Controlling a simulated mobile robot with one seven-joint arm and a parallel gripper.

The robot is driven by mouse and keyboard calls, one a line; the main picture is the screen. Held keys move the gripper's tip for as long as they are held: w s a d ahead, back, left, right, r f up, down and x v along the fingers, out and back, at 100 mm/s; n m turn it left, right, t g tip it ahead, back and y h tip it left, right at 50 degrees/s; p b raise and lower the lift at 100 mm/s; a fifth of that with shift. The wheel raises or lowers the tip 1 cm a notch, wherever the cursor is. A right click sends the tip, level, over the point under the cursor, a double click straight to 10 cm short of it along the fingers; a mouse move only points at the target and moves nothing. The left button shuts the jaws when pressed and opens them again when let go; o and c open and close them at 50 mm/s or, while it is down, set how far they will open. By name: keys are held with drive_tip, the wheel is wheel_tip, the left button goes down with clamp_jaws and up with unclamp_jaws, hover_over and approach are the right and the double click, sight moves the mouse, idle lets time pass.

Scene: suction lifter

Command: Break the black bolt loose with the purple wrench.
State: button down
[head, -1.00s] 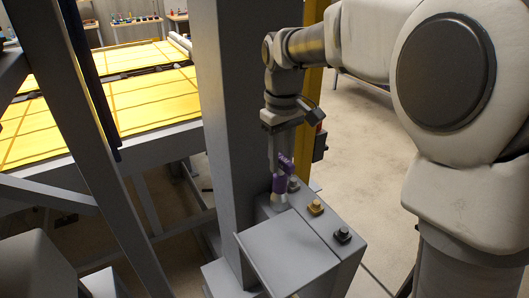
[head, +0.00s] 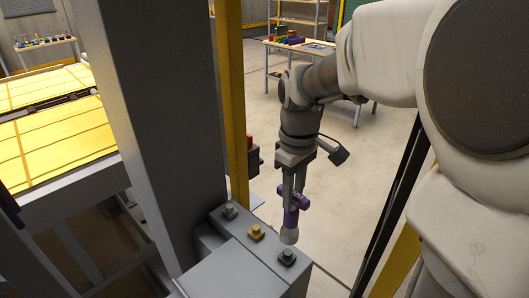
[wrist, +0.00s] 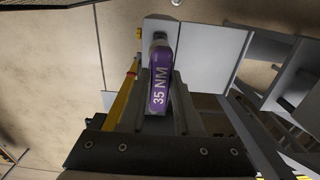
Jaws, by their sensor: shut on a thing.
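My gripper (head: 292,188) is shut on the purple wrench (head: 291,218), which hangs down with its pale grey end lowest. In the head view that end is just above and behind the black bolt (head: 287,257), and they look apart. The bolt stands at the near right end of a row on the grey block (head: 268,262). In the wrist view the wrench (wrist: 159,92), marked "35 NM", lies between my fingers. Its far end covers part of the block there, and I cannot tell whether it touches the bolt.
A brass bolt (head: 256,233) and a grey bolt (head: 229,211) stand in the same row. A thick grey post (head: 150,110) rises left of the block, with a yellow post (head: 231,100) behind. A workbench (head: 300,47) stands at the back. Floor right of the block is clear.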

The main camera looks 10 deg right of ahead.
sight(291, 216)
drive_tip(key=shift+f+b, duration=1.65)
drive_tip(key=shift+f, duration=1.45)
drive_tip(key=shift+f, duration=0.5)
drive_tip(key=n, duration=0.4)
drive_tip(key=shift+n, duration=0.4)
drive_tip(key=n, duration=0.4)
drive_tip(key=shift+r, duration=0.1)
